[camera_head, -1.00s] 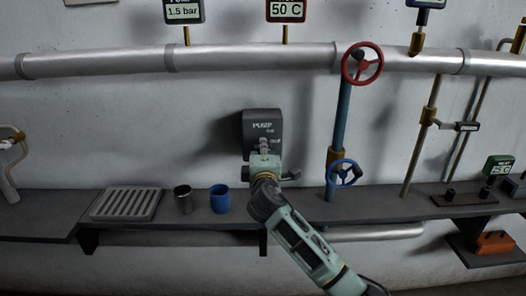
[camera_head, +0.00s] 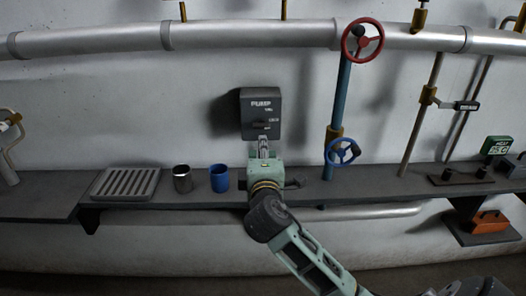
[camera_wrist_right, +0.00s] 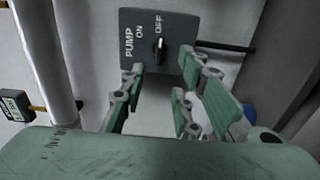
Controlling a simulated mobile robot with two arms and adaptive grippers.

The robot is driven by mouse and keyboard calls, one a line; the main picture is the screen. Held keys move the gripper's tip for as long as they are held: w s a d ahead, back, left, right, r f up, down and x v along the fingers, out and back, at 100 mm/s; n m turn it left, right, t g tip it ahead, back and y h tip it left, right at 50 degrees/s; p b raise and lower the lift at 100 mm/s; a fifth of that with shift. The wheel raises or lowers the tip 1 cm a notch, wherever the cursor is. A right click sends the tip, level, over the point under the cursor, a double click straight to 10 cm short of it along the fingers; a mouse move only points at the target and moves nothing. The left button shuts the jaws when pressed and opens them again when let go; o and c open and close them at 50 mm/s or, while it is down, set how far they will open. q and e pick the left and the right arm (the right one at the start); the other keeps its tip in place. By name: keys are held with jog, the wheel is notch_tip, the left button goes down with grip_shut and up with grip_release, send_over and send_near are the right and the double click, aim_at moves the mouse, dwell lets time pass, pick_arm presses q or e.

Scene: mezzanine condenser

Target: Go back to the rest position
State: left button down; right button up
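My right gripper (camera_head: 264,146) is in front of the wall just below the grey pump box (camera_head: 261,112). In the right wrist view the gripper's two green fingers (camera_wrist_right: 160,95) are spread with nothing between them. The pump box also shows there (camera_wrist_right: 178,28), marked PUMP, ON and OFF. Its small switch knob (camera_wrist_right: 160,44) sits beyond the fingertips, apart from them. I cannot tell its exact setting. My left gripper is not in view.
A bench (camera_head: 230,205) runs along the wall with a slatted tray (camera_head: 125,183), a metal cup (camera_head: 182,180) and a blue cup (camera_head: 219,178). A red handwheel (camera_head: 362,40) and a blue handwheel (camera_head: 342,152) are to the right. An orange box (camera_head: 489,221) sits on a low shelf.

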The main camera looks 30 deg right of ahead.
jog(key=shift+s+a, duration=0.15)
jog(key=shift+s, duration=0.1)
dwell(0.3)
